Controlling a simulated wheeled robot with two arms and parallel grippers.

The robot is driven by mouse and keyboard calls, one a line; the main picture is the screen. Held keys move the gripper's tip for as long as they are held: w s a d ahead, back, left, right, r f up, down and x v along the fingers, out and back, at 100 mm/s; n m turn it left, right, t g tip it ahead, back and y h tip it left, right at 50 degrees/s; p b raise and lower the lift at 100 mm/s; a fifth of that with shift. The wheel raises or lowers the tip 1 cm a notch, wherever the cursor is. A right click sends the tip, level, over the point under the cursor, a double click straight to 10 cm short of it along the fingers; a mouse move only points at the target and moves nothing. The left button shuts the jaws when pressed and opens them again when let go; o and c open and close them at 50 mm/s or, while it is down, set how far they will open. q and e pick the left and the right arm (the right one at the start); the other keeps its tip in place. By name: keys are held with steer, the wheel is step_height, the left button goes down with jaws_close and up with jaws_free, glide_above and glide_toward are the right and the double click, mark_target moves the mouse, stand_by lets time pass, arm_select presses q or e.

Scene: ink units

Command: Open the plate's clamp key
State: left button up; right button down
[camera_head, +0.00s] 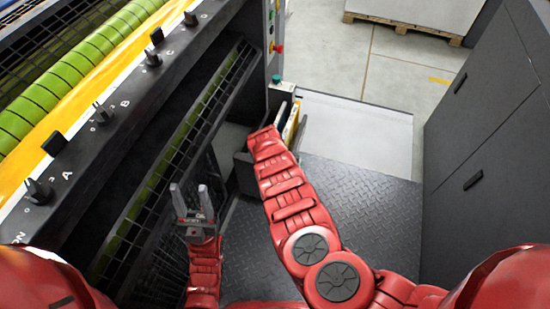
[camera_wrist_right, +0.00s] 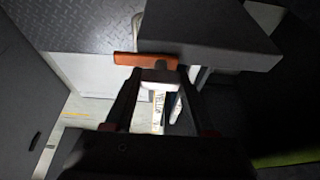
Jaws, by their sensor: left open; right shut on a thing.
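Dark keys and knobs stand along the press's dark rail beside letters A, B and C. They include a knob near A (camera_head: 38,190), a knob near B (camera_head: 103,113) and a knob near C (camera_head: 152,58). I cannot tell which is the plate's clamp key. My left gripper (camera_head: 191,194) is open and empty, right of the rail and apart from the knobs. My right gripper (camera_wrist_right: 158,82) is shut on an orange piece (camera_wrist_right: 145,60), seen in the right wrist view. In the head view, its fingertips are hidden beyond my right arm.
Green rollers (camera_head: 62,82) and a yellow strip (camera_head: 84,107) lie left of the rail. A dark grille (camera_head: 200,105) runs along its right. A grey cabinet (camera_head: 485,130) stands right; tread-plate floor (camera_head: 365,205) is clear.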

stand_by(0.3)
steer(key=shift+c, duration=1.2)
jaws_free()
steer(key=shift+s+a+r+p, duration=0.1)
steer(key=shift+r+p, duration=0.15)
steer(key=shift+p, duration=0.05)
steer(key=p+v, duration=0.8)
steer(key=v, duration=0.9)
steer(key=shift+f, duration=0.1)
